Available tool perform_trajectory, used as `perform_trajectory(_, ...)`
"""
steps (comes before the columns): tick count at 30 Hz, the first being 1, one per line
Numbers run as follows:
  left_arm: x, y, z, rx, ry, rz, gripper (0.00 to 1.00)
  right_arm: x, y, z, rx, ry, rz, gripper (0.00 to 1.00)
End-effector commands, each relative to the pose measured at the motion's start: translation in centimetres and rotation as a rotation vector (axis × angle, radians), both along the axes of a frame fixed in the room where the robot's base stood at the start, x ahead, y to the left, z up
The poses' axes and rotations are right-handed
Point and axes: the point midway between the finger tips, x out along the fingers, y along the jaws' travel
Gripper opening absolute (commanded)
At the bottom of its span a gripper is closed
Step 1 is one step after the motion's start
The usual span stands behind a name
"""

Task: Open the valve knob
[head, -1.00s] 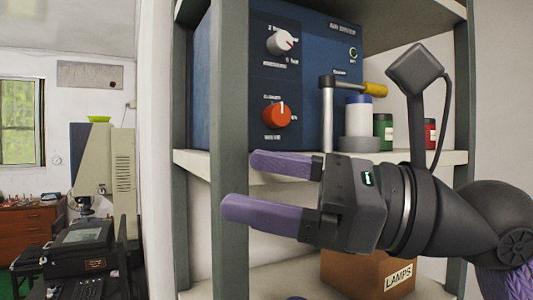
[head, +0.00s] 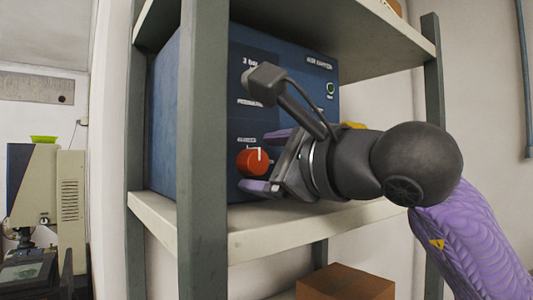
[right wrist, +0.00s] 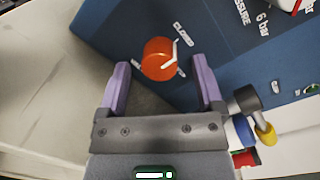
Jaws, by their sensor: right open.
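The orange-red valve knob (head: 252,162) sits on the front of a blue panel box (head: 168,120) on the shelf. In the right wrist view the knob (right wrist: 157,60) has a white mark on its face, with the word CLOSED printed near it. My right gripper (head: 263,160) is open, with its purple fingers either side of the knob. In the right wrist view the right gripper (right wrist: 160,62) has the knob between its fingertips, with a visible gap on both sides. I cannot tell how deep the fingers reach around it. My left gripper is not in view.
A grey shelf post (head: 203,150) stands just left of the panel front. A white knob (right wrist: 288,5) is at the wrist view's top right. A yellow-handled lever (right wrist: 265,134) and several containers stand beside the gripper. A cardboard box (head: 345,284) is below.

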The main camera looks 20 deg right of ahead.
Motion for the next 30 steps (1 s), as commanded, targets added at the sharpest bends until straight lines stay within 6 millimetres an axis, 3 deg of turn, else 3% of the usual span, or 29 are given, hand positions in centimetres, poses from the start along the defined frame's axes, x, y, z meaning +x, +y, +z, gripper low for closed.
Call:
perform_trajectory(4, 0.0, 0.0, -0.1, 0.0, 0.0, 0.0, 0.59, 0.0, 0.0, -0.1, 0.0, 0.0, 0.0, 0.83)
perform_trajectory(16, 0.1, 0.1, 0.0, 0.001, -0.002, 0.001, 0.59, 0.0, 0.0, -0.1, 0.001, 0.001, 0.001, 0.0)
perform_trajectory(30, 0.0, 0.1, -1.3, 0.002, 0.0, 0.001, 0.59, 0.0, 0.0, -0.3, 0.111, 0.042, 0.003, 0.0)
